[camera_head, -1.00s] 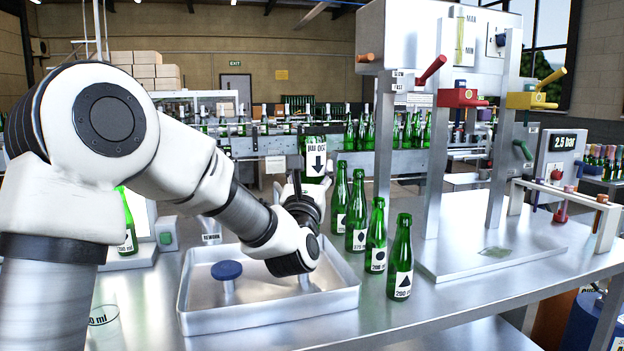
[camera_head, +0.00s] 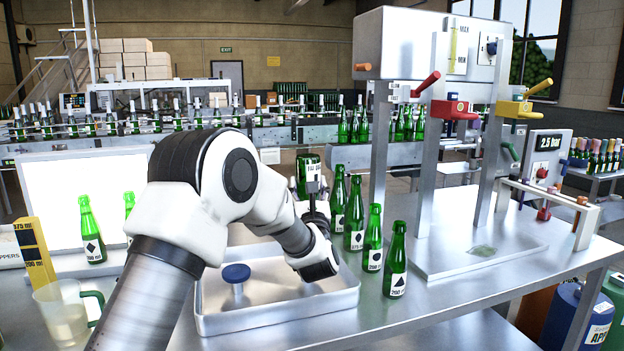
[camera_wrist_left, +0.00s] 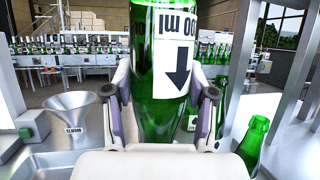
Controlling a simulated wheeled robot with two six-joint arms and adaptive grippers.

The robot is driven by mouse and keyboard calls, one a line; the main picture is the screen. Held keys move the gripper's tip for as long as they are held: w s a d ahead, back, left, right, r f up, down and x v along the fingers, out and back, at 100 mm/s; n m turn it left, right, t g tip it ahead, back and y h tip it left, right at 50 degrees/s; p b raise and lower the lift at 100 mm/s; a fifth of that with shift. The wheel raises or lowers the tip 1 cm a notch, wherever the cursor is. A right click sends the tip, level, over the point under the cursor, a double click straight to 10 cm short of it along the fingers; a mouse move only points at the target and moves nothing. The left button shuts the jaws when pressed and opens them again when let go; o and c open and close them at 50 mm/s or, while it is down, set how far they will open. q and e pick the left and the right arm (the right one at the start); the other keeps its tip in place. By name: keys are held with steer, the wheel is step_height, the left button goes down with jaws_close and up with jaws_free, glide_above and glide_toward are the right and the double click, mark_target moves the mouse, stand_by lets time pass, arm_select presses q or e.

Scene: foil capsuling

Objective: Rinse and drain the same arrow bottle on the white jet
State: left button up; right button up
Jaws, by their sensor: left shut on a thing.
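The arrow bottle (camera_head: 307,172) is green glass with a white label. My left gripper (camera_head: 316,207) is shut on it and holds it upside down, near the back right of the steel tray (camera_head: 276,321). In the left wrist view the arrow bottle (camera_wrist_left: 178,55) narrows downward between the fingers of the left gripper (camera_wrist_left: 164,108); its label text is inverted and its arrow points down. Its mouth is hidden. A blue-topped jet (camera_head: 236,275) stands in the tray, left of my gripper. No white jet is visible; my arm covers part of the tray. My right gripper is out of view.
Several green bottles stand close along the tray's right side, the triangle bottle (camera_head: 397,262) nearest. A filling stand (camera_head: 424,190) rises behind them. At left are a diamond bottle (camera_head: 92,230) and a clear jug (camera_head: 66,314). A grey funnel (camera_wrist_left: 82,112) shows in the wrist view.

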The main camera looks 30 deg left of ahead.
arm_select(q)
steer(key=shift+w+a+f+n+g+y+p, duration=0.3)
steer(key=shift+w+a+f+n+g+y, duration=0.1)
steer(key=shift+w+a+g+y, duration=0.2)
steer(key=shift+w+a+f+n+g+y+p, duration=0.3)
steer(key=shift+w+a+f+g+y, duration=0.1)
steer(key=shift+w+a+g+y, duration=0.15)
steer(key=shift+t, duration=0.25)
steer(key=shift+s+d+f+b, duration=0.1)
steer(key=shift+s+f+b, duration=0.05)
steer(key=shift+f+b, duration=3)
steer(key=shift+f+b, duration=0.65)
steer(key=shift+b, duration=1)
steer(key=shift+r, duration=0.15)
steer(key=shift+r+b, duration=0.45)
steer(key=shift+r, duration=0.95)
